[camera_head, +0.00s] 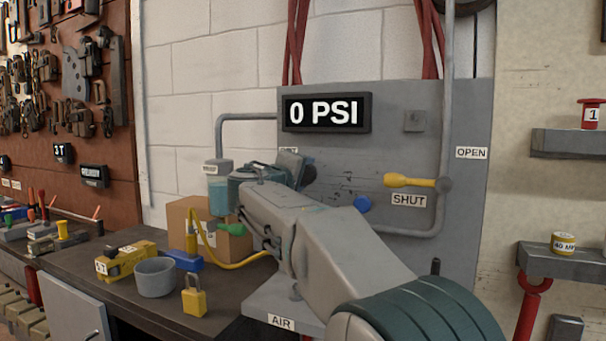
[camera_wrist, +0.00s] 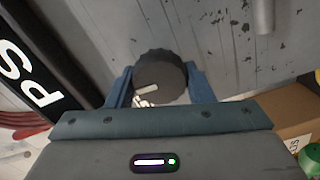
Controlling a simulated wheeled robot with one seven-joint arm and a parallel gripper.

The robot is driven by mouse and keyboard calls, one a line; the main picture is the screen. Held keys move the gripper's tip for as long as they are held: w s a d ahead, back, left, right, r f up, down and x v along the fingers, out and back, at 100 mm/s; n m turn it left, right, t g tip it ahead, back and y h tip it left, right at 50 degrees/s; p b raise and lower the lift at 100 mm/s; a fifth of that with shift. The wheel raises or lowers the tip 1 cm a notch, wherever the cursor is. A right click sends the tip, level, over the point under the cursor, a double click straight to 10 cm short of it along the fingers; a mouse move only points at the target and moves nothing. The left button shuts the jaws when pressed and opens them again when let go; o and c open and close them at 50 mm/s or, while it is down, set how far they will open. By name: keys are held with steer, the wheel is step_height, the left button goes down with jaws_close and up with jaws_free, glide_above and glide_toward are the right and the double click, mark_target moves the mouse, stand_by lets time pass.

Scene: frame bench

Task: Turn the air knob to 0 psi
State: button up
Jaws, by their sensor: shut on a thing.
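The air knob (camera_wrist: 165,68) is a dark round knob with a pale pointer mark, on the grey panel (camera_head: 400,140). My gripper (camera_wrist: 160,88) is shut on it, with one blue finger against each side in the wrist view. The display (camera_head: 325,112) reads "0 PSI". Part of the display (camera_wrist: 35,75) also shows at the left of the wrist view.
The bench (camera_head: 150,310) holds a grey cup (camera_head: 155,278), a yellow padlock (camera_head: 194,300) and a cardboard box (camera_head: 235,245).

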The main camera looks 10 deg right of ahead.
steer(key=shift+n, duration=0.4)
steer(key=o, duration=1)
steer(key=shift+c, duration=0.2)
steer(key=v, duration=1.4)
steer(key=shift+b, duration=0.3)
steer(key=shift+d, duration=0.1)
